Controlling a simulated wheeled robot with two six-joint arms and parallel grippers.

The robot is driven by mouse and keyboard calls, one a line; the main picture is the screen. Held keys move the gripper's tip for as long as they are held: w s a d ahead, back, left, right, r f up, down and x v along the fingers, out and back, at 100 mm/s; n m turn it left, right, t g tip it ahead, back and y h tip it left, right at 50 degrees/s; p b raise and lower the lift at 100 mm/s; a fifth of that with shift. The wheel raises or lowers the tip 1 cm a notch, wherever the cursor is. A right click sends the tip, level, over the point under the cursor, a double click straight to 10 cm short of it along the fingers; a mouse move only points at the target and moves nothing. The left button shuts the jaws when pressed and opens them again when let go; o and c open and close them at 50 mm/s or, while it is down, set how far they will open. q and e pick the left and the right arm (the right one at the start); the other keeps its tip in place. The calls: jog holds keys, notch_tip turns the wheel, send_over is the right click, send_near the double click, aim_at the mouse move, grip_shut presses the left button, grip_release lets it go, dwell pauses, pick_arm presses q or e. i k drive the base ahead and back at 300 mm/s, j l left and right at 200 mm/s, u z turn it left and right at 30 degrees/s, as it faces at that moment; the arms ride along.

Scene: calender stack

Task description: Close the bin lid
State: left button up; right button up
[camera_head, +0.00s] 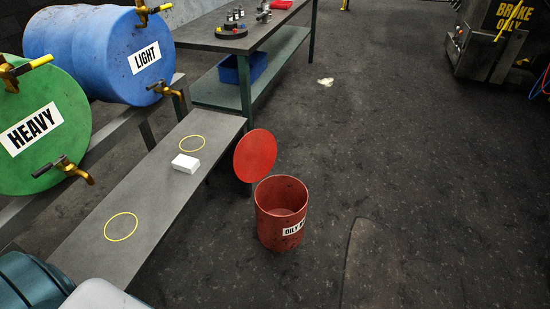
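A red bin (276,231) stands upright on the dark floor near the middle of the view, with a white label that begins "OILY". Its round red lid (255,156) stands raised at the back left of the rim, tilted up, so the bin is open. The inside that shows looks empty, though its floor is partly hidden by the front wall. Neither of my grippers is in view.
A grey bench (85,235) with two yellow rings and a white block (185,163) is left of the bin. Green (62,95) and blue (85,45) drums lie above it. A table (225,42) stands behind. The floor right of the bin is clear.

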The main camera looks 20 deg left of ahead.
aim_at(254, 156)
jog(key=i+l+z, duration=0.2)
jog(key=i+z, duration=0.2)
jog(key=i+l+z, duration=0.1)
jog(key=i+z, duration=0.35)
jog(key=i+j+u, duration=0.1)
jog(key=i+u, duration=0.2)
jog(key=i, duration=0.35)
jog(key=i+l+u, duration=0.1)
jog(key=i+u, duration=0.2)
jog(key=i, duration=0.4)
jog(key=i+l+u, duration=0.3)
jog(key=i, duration=0.35)
jog(key=i+u, duration=0.2)
jog(key=i, duration=0.3)
jog(key=i+u, duration=0.2)
jog(key=i, duration=0.3)
jog(key=i+u, duration=0.25)
jog(key=i, duration=0.3)
jog(key=i+l+u, duration=0.2)
jog(key=i, duration=0.3)
